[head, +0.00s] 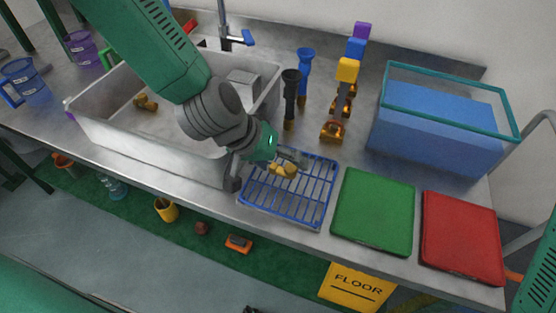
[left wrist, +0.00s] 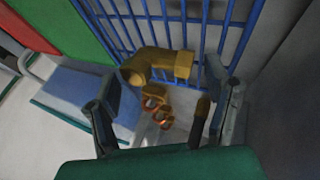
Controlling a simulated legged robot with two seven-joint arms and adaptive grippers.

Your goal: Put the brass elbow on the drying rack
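The brass elbow (head: 284,170) lies on the blue wire drying rack (head: 318,206), near its back edge. In the left wrist view the elbow (left wrist: 160,65) rests against the blue bars (left wrist: 140,25), just beyond my fingertips. My left gripper (head: 262,170) is over the rack's left back part. In the left wrist view its two fingers (left wrist: 165,85) stand wide apart with a gap beside the elbow, so it is open and empty. Another brass fitting (head: 145,102) lies in the sink (head: 120,135). My right gripper is out of view.
A green tray (head: 373,210) and a red tray (head: 461,238) lie right of the rack. A blue bin (head: 435,125) with a teal rim stands behind them. Upright black and blue tools (head: 291,95) and several brass-and-coloured valves (head: 346,72) stand behind the rack.

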